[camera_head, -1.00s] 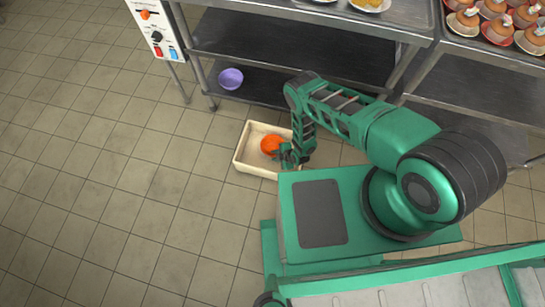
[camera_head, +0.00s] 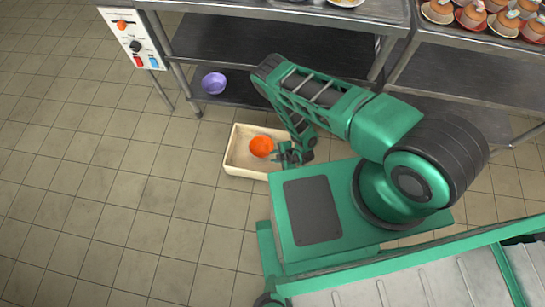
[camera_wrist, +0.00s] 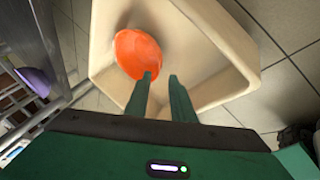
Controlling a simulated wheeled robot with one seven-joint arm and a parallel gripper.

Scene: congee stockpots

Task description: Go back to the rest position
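My gripper (camera_head: 284,154) is at the right side of a cream-coloured tray (camera_head: 232,160) on the floor. In the wrist view my gripper (camera_wrist: 162,76) has its two green fingers apart, with nothing held between them. An orange bowl (camera_head: 262,146) lies in the tray. In the wrist view the orange bowl (camera_wrist: 138,50) is just beyond the left fingertip; I cannot tell whether they touch. The tray (camera_wrist: 225,60) surrounds the bowl there.
A purple bowl (camera_head: 214,83) sits on the lower shelf of a steel rack (camera_head: 240,45) behind the tray. A control panel (camera_head: 134,38) stands at the rack's left end. Cakes (camera_head: 470,14) stand on the counter at the upper right. The tiled floor (camera_head: 90,190) at left is clear.

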